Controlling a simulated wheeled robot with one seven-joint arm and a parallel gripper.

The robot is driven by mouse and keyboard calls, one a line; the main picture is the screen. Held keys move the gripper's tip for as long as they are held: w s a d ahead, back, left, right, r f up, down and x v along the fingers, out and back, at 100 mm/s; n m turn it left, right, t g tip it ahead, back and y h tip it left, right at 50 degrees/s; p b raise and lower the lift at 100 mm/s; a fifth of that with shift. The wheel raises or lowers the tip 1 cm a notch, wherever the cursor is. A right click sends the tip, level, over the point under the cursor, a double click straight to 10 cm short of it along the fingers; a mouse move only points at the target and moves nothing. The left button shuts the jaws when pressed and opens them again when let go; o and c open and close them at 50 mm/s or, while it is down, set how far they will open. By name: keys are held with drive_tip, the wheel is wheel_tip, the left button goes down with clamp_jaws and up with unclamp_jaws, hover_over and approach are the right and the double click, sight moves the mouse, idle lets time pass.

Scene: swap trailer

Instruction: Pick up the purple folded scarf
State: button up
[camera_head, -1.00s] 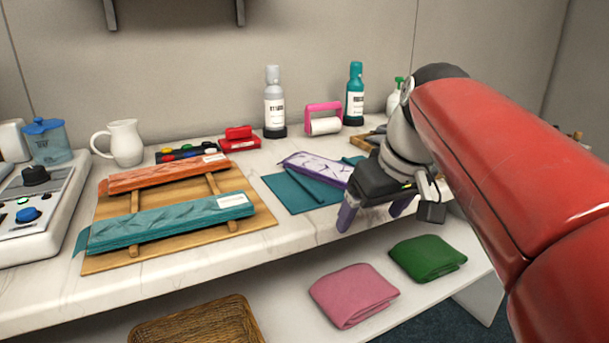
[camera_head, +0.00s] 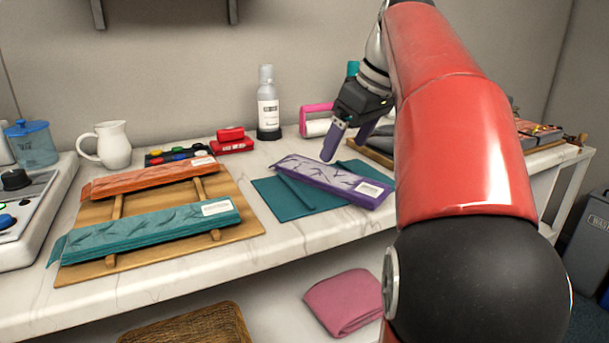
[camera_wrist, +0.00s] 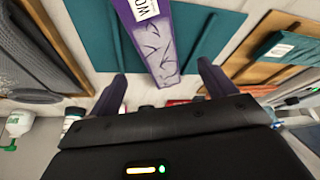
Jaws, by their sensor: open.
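The purple folded scarf (camera_head: 335,180) is a long flat strip with a darker leaf pattern and a white label at its right end. It lies on a teal mat (camera_head: 283,200) on the marble counter. My gripper (camera_head: 348,146) is open and empty, just above and behind the scarf, with its fingers pointing down. In the wrist view the scarf (camera_wrist: 160,45) runs from the top edge towards the gap between my two open fingers (camera_wrist: 160,92). Its label shows at the top. The fingers look apart from the scarf.
An orange scarf (camera_head: 148,178) and a teal scarf (camera_head: 145,228) lie on a wooden rack left of the mat. A pink folded cloth (camera_head: 345,302) lies on the lower shelf.

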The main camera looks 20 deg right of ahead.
sight(328, 174)
drive_tip(key=shift+w+f, duration=0.15)
drive_tip(key=shift+w, duration=0.15)
drive_tip(key=b+x, duration=0.1)
drive_tip(key=x, duration=0.6)
drive_tip(key=shift+f, duration=0.15)
drive_tip(key=c, duration=1.2)
drive_tip(key=shift+o, duration=0.2)
drive_tip(key=shift+r, duration=0.25)
